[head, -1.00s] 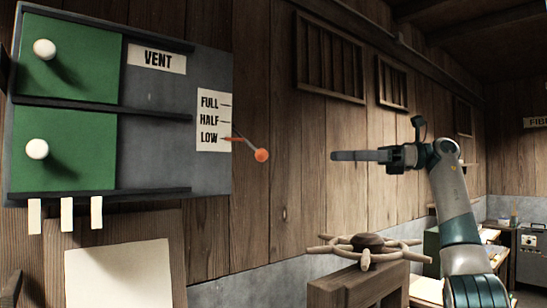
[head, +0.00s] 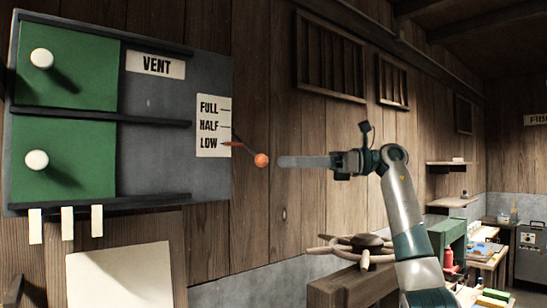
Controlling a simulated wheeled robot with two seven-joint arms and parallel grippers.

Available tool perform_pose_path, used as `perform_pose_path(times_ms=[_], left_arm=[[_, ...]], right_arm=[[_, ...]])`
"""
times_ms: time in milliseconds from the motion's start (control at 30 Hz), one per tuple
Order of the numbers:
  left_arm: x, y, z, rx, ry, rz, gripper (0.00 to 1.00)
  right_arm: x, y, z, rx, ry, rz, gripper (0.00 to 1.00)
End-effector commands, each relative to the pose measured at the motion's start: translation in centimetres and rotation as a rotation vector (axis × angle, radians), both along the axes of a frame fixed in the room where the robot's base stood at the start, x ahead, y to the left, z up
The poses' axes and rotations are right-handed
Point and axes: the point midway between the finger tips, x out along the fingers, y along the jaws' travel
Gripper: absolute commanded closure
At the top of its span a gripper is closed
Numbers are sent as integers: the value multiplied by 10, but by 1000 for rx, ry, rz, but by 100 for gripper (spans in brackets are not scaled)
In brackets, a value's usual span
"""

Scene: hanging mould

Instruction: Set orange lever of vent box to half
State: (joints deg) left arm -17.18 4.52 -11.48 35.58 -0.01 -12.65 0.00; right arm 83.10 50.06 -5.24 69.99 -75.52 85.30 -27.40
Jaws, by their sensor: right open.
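The vent box (head: 155,110) hangs on the wooden wall at the left, with a label (head: 156,64) reading VENT. A white scale plate (head: 213,125) on its right side lists FULL, HALF and LOW from top to bottom. The orange lever (head: 261,160) has a round orange knob that sticks out to the right of the box, and its orange pointer is at the LOW mark. My right gripper (head: 290,161) is open and empty, with its fingertips just right of the knob at about its height; whether they touch it I cannot tell. My left gripper is not in view.
Two green panels with white knobs (head: 42,58) fill the box's left part. White tabs (head: 67,223) hang below it, above a pale board (head: 118,276). The wall around the lever knob is clear.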

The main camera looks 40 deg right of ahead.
Motion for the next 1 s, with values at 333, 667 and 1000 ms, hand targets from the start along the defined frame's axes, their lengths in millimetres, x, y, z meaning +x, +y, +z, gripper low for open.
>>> perform_pose_path(times_ms=[333, 667, 1000], left_arm=[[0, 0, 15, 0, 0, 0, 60], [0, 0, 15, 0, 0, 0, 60], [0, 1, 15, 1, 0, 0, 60]], right_arm=[[25, 32, 1, 1, 0, 1, 57], [28, 36, 0, 1, 0, 0, 57], [28, 35, 0, 1, 0, 0, 100]])
